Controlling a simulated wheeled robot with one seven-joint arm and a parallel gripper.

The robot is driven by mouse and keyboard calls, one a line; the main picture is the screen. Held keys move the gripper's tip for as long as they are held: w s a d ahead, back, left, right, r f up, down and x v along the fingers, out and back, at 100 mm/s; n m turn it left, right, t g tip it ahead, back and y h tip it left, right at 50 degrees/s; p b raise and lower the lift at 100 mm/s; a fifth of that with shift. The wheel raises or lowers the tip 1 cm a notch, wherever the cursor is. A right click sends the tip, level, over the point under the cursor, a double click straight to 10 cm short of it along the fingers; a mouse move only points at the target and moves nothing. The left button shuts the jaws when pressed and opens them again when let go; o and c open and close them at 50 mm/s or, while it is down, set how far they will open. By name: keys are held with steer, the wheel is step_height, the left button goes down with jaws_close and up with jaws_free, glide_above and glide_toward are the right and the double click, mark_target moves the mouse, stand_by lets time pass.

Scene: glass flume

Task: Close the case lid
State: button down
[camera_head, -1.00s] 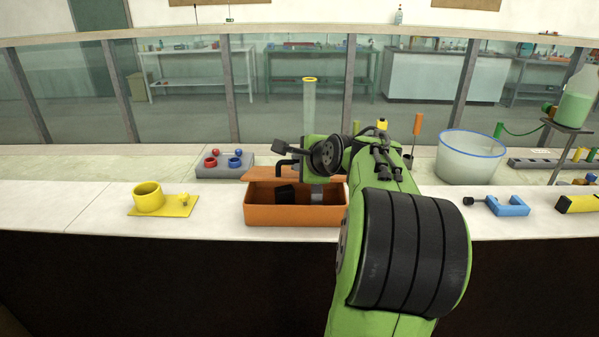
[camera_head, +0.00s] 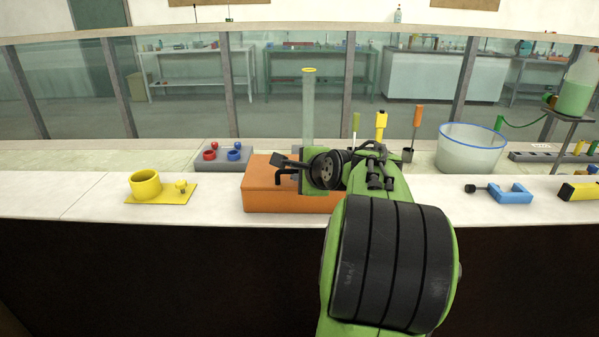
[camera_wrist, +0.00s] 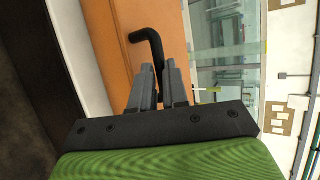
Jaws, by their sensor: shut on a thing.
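The orange case (camera_head: 285,200) stands on the white bench top, left of my arm in the head view. Its lid (camera_head: 262,172) lies down over the box, and the inside does not show. A black bent handle (camera_wrist: 148,42) stands out from the orange lid in the wrist view. My gripper (camera_wrist: 160,85) is shut on this handle, with one grey finger on each side.
A yellow plate with a ring (camera_head: 146,186) sits left of the case. A grey block (camera_head: 222,157) with red and blue parts stands behind it. A tall clear cylinder (camera_head: 308,110) rises behind the case. A white tub (camera_head: 470,150) and a blue clamp (camera_head: 512,193) are at the right.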

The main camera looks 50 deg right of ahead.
steer(key=shift+s+a+f, duration=0.1)
steer(key=shift+s+f, duration=0.1)
steer(key=shift+f, duration=0.65)
steer(key=c, duration=1.1)
jaws_free()
steer(key=shift+s+r, duration=0.1)
steer(key=shift+r, duration=0.05)
steer(key=p+v, duration=0.1)
steer(key=v, duration=0.4)
steer(key=p+v, duration=0.2)
steer(key=v, duration=0.3)
steer(key=p+v, duration=0.2)
steer(key=v, duration=0.3)
steer(key=shift+s+r, duration=0.1)
steer(key=shift+r, duration=0.45)
